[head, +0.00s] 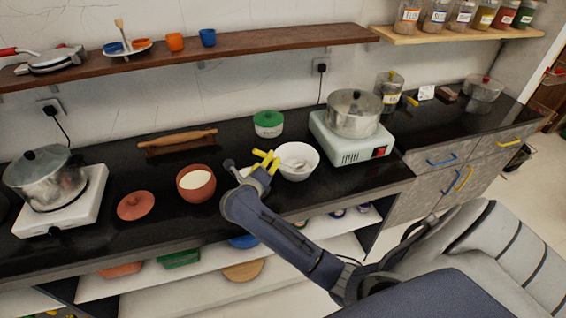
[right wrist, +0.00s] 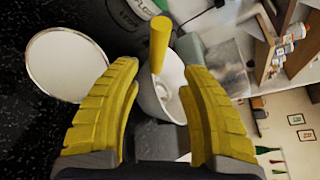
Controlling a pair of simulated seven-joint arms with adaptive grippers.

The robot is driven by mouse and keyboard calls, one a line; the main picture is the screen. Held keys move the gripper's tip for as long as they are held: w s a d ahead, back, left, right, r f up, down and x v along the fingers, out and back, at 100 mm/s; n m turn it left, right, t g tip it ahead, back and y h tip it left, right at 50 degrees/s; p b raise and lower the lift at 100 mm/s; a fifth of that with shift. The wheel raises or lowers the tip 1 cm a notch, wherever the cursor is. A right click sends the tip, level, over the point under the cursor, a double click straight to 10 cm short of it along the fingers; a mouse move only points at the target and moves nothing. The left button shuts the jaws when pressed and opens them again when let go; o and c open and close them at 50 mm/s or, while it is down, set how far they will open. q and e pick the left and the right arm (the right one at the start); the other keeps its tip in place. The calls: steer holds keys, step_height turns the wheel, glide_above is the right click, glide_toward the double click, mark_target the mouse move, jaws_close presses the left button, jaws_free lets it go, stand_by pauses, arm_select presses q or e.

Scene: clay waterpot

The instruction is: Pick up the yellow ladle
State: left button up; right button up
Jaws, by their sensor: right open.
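The yellow ladle's handle (right wrist: 159,45) shows in the right wrist view, rising toward the camera from the white bowl (right wrist: 153,95). It appears ahead of the fingertips, near the middle of the gap. In the head view the white bowl (head: 309,157) stands on the black counter, with part of the ladle (head: 293,163) seeming to lie inside. The ladle's handle is hard to tell from the yellow fingers there. My right gripper (head: 266,157) is open at the bowl's left rim; its two yellow fingers (right wrist: 162,70) are apart and hold nothing. My left gripper is out of view.
A clay pot with pale contents (head: 196,183) stands left of the gripper, its lid (head: 136,205) farther left. A rolling pin (head: 178,138) and green-lidded container (head: 268,123) are behind. A white stove (head: 348,145) with a steel pot (head: 353,114) stands right of the bowl.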

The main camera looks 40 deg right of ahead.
steer(key=shift+f+x, duration=0.15)
steer(key=shift+x, duration=1.15)
steer(key=shift+f+x, duration=0.1)
steer(key=shift+x, duration=1.15)
steer(key=shift+a, duration=0.1)
jaws_close()
